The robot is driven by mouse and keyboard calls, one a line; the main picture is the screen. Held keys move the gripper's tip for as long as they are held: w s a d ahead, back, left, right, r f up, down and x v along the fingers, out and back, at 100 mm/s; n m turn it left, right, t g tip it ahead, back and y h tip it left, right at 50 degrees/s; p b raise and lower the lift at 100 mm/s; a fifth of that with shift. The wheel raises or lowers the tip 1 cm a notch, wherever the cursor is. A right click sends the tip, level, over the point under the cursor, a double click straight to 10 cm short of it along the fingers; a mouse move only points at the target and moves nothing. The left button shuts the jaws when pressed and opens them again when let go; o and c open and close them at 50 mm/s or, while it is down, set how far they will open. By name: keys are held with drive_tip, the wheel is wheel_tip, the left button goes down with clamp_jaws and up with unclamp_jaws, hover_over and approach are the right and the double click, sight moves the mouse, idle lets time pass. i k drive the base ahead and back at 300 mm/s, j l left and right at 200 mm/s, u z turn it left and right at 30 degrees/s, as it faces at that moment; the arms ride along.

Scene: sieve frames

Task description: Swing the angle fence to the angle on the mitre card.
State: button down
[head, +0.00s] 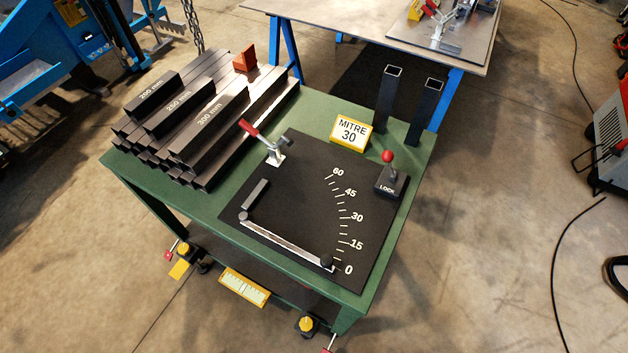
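The mitre card (350,132) is yellow and white, reads "MITRE 30" and stands at the back of the black plate (290,205). The angle fence (290,243) is a light metal bar along the plate's front edge. Its left end is at a pivot (243,216), and its right end has a dark knob (327,261) close to the 0 mark. The printed scale (344,218) runs from 0 at the front to 60 at the back. A lock lever (388,166) with a red ball stands upright on a block marked LOCK. My gripper is not in view.
A toggle clamp (262,143) with a red handle stands at the plate's back left. Stacked dark tubes (200,120), some marked with lengths, fill the left of the green table (205,197). Two upright square tubes (388,95) stand at the back right. The plate's middle is clear.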

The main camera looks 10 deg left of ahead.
sight(324, 263)
drive_tip(key=k+j, duration=0.2)
drive_tip(key=j, duration=0.15)
drive_tip(key=k+j, duration=0.25)
drive_tip(key=j, duration=0.15)
drive_tip(key=k+j, duration=0.2)
drive_tip(key=j, duration=0.15)
